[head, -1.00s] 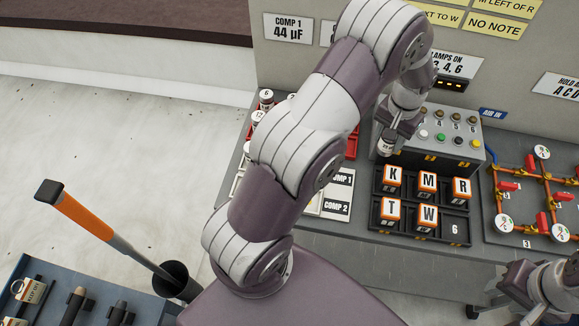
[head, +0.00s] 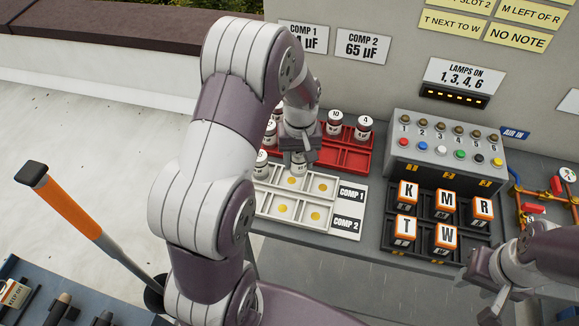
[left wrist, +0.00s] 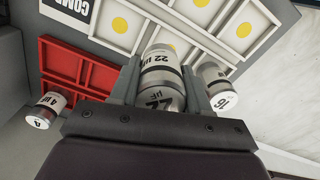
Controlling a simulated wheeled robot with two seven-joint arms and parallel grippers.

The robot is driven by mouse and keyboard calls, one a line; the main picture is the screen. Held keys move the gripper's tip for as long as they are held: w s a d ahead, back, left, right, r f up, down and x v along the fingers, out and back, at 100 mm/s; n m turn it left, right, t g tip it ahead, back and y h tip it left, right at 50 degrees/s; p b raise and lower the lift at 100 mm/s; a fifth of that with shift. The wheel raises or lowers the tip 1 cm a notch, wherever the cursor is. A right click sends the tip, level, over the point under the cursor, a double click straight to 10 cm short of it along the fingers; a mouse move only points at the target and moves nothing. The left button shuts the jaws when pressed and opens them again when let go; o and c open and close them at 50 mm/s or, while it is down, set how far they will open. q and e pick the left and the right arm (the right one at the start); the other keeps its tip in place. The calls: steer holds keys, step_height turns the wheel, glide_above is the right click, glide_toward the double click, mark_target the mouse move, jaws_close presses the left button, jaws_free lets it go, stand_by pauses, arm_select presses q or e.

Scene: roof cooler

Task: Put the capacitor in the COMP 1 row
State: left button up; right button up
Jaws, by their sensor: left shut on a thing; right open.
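My left gripper (head: 299,150) is shut on a silver-and-white capacitor (head: 298,166), labelled 22 µF in the left wrist view (left wrist: 162,75). It holds it upright over the far, COMP 1 row of the white tray (head: 262,203); I cannot tell whether it touches the tray. The COMP 1 label (head: 352,194) is at that row's right end. Another capacitor (head: 261,164) stands at the row's left end; the left wrist view shows it marked 16 (left wrist: 217,88). Yellow discs show in the empty slots. My right gripper (head: 486,285) is open and empty at the lower right.
The red tray (head: 343,157) behind holds capacitors, including 10 (head: 334,122) and 4 (head: 364,128). Letter blocks (head: 443,203) in a dark rack and a button box (head: 450,140) stand to the right. A COMP 2 sign (head: 362,46) reads 65 µF.

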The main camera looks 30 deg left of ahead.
mark_target(292, 169)
arm_select(q)
steer(key=shift+a+f, duration=0.4)
steer(key=shift+a, duration=0.35)
steer(key=shift+a+f, duration=0.2)
steer(key=shift+f, duration=0.15)
steer(key=shift+f+p, duration=0.35)
steer(key=shift+f, duration=1.55)
steer(key=shift+f, duration=0.15)
steer(key=o, duration=1.1)
